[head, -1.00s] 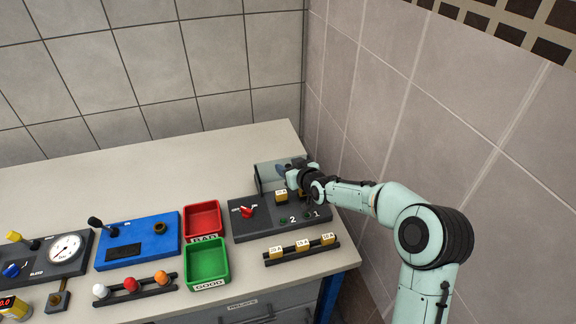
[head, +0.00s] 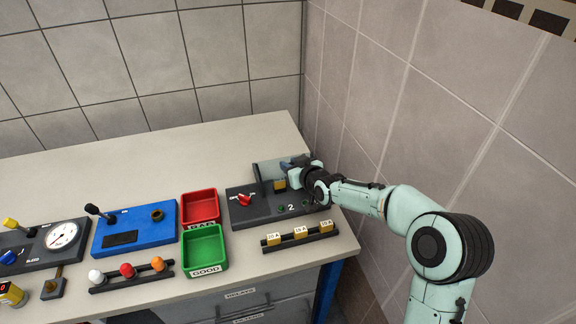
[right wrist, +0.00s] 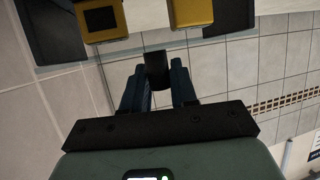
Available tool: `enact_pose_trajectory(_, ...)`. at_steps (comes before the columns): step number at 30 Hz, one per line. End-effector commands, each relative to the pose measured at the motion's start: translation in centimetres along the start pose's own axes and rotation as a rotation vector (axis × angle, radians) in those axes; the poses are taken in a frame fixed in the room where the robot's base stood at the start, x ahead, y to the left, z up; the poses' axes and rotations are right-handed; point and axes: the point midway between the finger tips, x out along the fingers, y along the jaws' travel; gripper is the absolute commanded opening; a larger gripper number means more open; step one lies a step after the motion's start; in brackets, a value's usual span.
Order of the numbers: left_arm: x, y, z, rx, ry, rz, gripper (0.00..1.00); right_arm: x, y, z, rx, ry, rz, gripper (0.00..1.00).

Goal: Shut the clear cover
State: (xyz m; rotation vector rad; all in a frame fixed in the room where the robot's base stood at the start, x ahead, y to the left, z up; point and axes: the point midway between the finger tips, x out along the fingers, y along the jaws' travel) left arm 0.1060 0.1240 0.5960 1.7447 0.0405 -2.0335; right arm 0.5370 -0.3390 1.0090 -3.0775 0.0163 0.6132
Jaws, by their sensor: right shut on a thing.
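The clear cover (head: 268,171) stands raised at the back of a dark grey panel (head: 246,213) on the right end of the bench. My right gripper (head: 288,165) is at the cover's right side, over the panel's back right. In the right wrist view, the gripper's fingers (right wrist: 158,75) are shut on a small black piece (right wrist: 157,70). It looks like the cover's grip tab, but its join to the cover is not clear. A yellow fuse block (head: 280,184) sits on the panel beneath the cover. My left gripper is out of view.
The panel has a red knob (head: 243,199). A rack (head: 299,238) with yellow fuses lies in front. Red (head: 201,207) and green (head: 206,250) bins stand left of it. A tiled wall (head: 375,110) is close on the right.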

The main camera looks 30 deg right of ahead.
Motion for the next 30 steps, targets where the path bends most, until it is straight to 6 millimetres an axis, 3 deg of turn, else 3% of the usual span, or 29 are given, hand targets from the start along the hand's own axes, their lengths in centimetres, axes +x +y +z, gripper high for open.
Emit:
enact_pose_trajectory(1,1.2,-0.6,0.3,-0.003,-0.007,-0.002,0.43,-0.9,-0.1,1.1,-0.003,-0.004,0.003,0.00)
enact_pose_trajectory(6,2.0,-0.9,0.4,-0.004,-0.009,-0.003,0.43,-2.9,-0.7,1.4,-0.002,0.001,0.002,0.00)
enact_pose_trajectory(17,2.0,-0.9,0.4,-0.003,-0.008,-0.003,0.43,-3.2,-0.9,1.5,-0.001,-0.004,-0.001,0.00)
enact_pose_trajectory(18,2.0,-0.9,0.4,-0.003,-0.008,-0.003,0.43,-3.2,-0.9,1.5,-0.001,-0.004,-0.002,0.33)
enact_pose_trajectory(20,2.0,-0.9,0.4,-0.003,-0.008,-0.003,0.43,-3.2,-0.9,1.5,-0.001,-0.004,-0.002,0.48)
enact_pose_trajectory(30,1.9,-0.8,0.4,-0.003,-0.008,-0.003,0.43,-3.5,-0.8,1.3,-0.001,0.000,0.001,0.48)
